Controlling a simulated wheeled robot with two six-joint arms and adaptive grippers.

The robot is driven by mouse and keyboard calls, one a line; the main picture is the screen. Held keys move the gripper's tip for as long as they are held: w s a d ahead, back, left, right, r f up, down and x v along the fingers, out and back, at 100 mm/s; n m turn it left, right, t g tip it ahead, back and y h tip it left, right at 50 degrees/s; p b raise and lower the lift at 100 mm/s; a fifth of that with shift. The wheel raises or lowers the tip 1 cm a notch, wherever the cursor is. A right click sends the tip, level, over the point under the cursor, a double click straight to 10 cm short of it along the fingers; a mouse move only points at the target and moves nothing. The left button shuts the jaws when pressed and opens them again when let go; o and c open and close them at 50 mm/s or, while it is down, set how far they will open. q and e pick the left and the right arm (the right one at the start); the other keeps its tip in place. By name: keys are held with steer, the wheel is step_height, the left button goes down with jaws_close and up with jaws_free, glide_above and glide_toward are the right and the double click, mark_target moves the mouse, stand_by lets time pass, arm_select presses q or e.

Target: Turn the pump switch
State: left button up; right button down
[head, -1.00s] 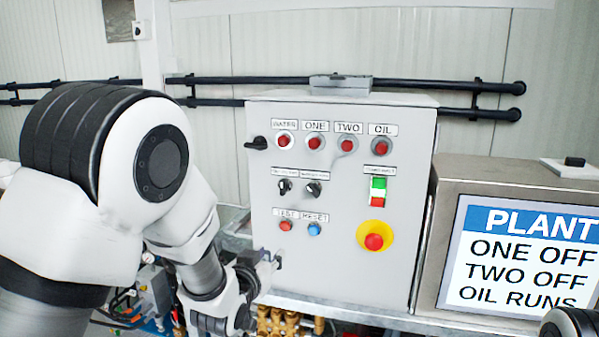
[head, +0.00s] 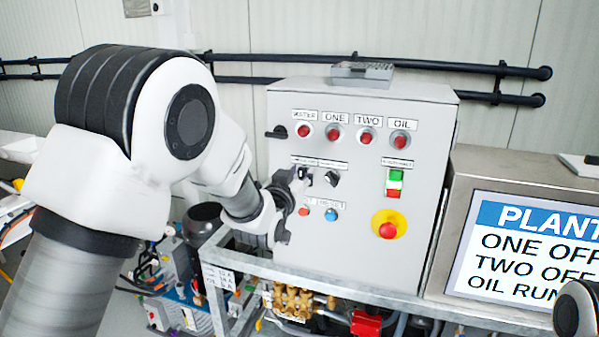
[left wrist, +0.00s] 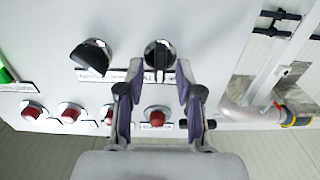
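The grey control box carries two black rotary switches side by side below the lamp row. The left switch (head: 305,177) is partly hidden by my left gripper (head: 297,181). In the left wrist view the same switch (left wrist: 160,54) has its bar pointing along the fingers. There my left gripper (left wrist: 160,72) is open, with one finger on each side of the switch and gaps visible. Whether the fingertips reach past its face is unclear. The right switch (head: 331,179) stands clear, and it shows tilted in the left wrist view (left wrist: 91,56). My right gripper is out of view.
Red lamps (head: 335,133) sit above the switches. A blue button (head: 331,214), a green-white-red switch (head: 394,183) and a yellow-ringed red stop button (head: 388,230) are close by. A plant screen (head: 535,245) stands at right. A metal frame (head: 350,280) runs below the box.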

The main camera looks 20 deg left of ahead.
arm_select(q)
jaws_close()
steer(key=n+b, duration=0.6)
steer(key=shift+a+f, duration=0.25)
steer(key=shift+a, duration=0.05)
steer(key=shift+n+b, duration=0.75)
steer(key=shift+n, duration=0.55)
steer(key=shift+a+r, duration=0.1)
steer(key=shift+o, duration=1)
jaws_free()
